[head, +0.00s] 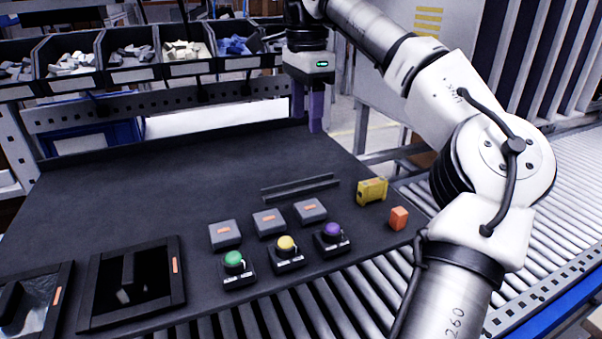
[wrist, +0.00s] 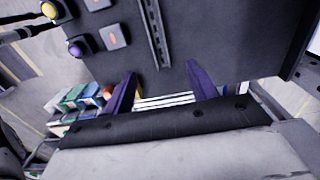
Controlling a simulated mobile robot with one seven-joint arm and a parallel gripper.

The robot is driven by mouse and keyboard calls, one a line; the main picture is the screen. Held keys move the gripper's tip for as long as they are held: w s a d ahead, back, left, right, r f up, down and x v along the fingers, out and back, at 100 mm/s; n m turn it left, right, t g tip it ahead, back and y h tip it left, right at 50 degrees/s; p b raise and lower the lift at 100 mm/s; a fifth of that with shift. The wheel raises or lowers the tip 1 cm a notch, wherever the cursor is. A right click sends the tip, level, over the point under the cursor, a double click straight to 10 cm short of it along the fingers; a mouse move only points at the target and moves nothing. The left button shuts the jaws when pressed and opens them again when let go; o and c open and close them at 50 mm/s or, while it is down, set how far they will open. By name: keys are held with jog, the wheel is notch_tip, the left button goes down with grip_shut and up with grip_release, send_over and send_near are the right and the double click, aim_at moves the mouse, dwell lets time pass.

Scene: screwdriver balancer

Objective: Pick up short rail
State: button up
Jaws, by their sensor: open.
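The short rail (head: 300,187) is a dark, narrow strip lying on the black worktable (head: 170,180), behind the grey blocks. In the wrist view the rail (wrist: 154,35) runs down from the top edge, and its lower end stops just above the space between the fingertips. My gripper (head: 307,122) has purple fingers pointing down near the table's back edge, behind the rail and apart from it. In the wrist view my gripper (wrist: 161,72) is open, with nothing between its fingers. Its exact height above the table is hard to tell.
Green (head: 234,260), yellow (head: 286,245) and purple (head: 332,234) knobs stand in front of three grey blocks (head: 269,222). A yellow block (head: 371,191) and an orange cube (head: 398,218) are right of the rail. Black trays (head: 90,322) sit front left. Parts bins (head: 130,75) stand behind.

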send_over(307, 183)
jog(key=f, duration=0.8)
jog(key=shift+w+a+f, duration=0.1)
jog(key=shift+w+f, duration=0.05)
jog(key=shift+w, duration=0.05)
jog(key=shift+s+f+p, duration=0.15)
jog(key=shift+f+p, duration=0.1)
jog(key=shift+f, duration=1.15)
jog(key=shift+s+f+p, duration=0.1)
jog(key=shift+f+p, duration=0.15)
jog(key=shift+f, duration=1.1)
jog(key=shift+c, duration=0.3)
jog(key=c, duration=1.1)
jog(key=shift+r, duration=0.15)
